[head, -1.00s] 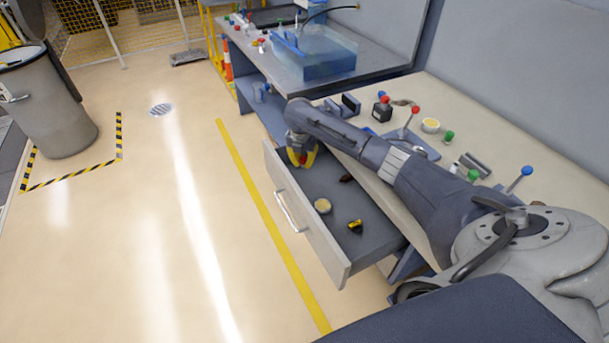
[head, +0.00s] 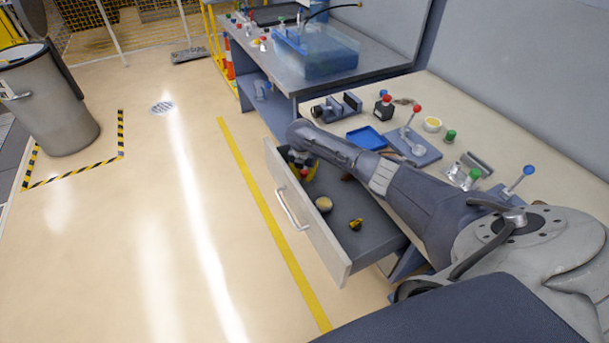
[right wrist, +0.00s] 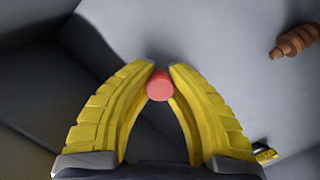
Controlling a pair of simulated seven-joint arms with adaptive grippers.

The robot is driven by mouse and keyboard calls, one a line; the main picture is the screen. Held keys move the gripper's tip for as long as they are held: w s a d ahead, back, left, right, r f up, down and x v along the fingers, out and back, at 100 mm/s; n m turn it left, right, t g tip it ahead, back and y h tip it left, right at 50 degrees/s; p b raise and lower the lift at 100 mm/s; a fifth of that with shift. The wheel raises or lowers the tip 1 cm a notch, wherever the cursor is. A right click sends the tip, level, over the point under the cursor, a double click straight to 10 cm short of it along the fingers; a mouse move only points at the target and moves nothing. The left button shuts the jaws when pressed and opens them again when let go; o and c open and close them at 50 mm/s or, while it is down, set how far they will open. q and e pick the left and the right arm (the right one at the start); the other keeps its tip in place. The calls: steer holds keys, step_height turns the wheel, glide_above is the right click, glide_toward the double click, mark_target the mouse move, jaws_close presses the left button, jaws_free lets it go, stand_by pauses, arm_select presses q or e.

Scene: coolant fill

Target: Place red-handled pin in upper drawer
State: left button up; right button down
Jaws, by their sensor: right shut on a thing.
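My right gripper (head: 305,174) is down inside the far end of the open drawer (head: 301,216). In the right wrist view its yellow fingers (right wrist: 160,76) are closed on the red-handled pin, whose round red end (right wrist: 160,86) shows between the fingertips. The rest of the pin is hidden behind that end. The grey drawer floor lies below, and I cannot tell whether the pin touches it. My left gripper is in neither view.
The drawer also holds a cream round item (head: 323,204), a yellow-black item (head: 355,225) and a brown ridged item (right wrist: 296,41). On the bench above stand a blue tray (head: 367,138), a red-knobbed lever fixture (head: 418,148) and a black red-capped bottle (head: 383,108).

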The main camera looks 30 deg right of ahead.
mark_target(303, 184)
steer(key=shift+f, duration=0.2)
steer(key=c, duration=1.4)
jaws_free()
steer(key=shift+r, duration=0.15)
step_height(303, 184, up, 12)
steer(key=s+a, duration=0.1)
steer(key=shift+a, duration=0.2)
steer(key=shift+s, duration=0.1)
